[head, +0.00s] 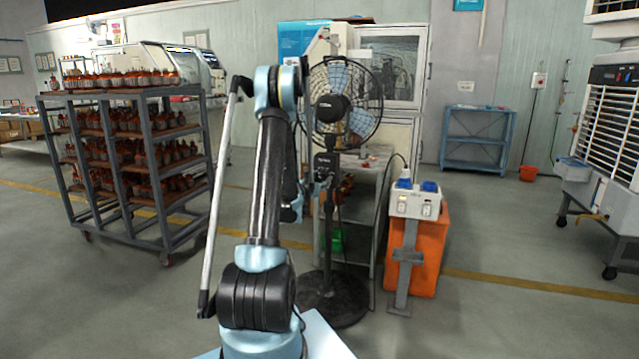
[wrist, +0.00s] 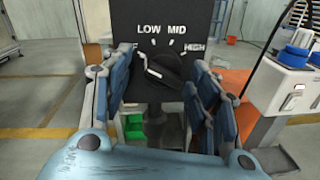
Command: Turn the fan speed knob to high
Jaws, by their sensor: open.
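The black fan speed knob (wrist: 168,68) is on a dark panel (wrist: 150,18) marked LOW, MID and HIGH in the wrist view. A light mark shows on the knob's left side, away from the HIGH label at the right. My gripper (wrist: 162,64) is open, one blue-grey finger on each side of the knob. I cannot tell whether either finger touches it. In the head view, the black pedestal fan (head: 366,97) stands ahead, and my gripper (head: 318,178) is at its control box, partly hidden by my arm.
A grey rack of armatures (head: 150,150) stands at the left. A socket post (head: 405,255) and orange box (head: 430,250) stand right of the fan. Its round base (head: 335,308) rests on the floor. A blue shelf (head: 476,140) is behind.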

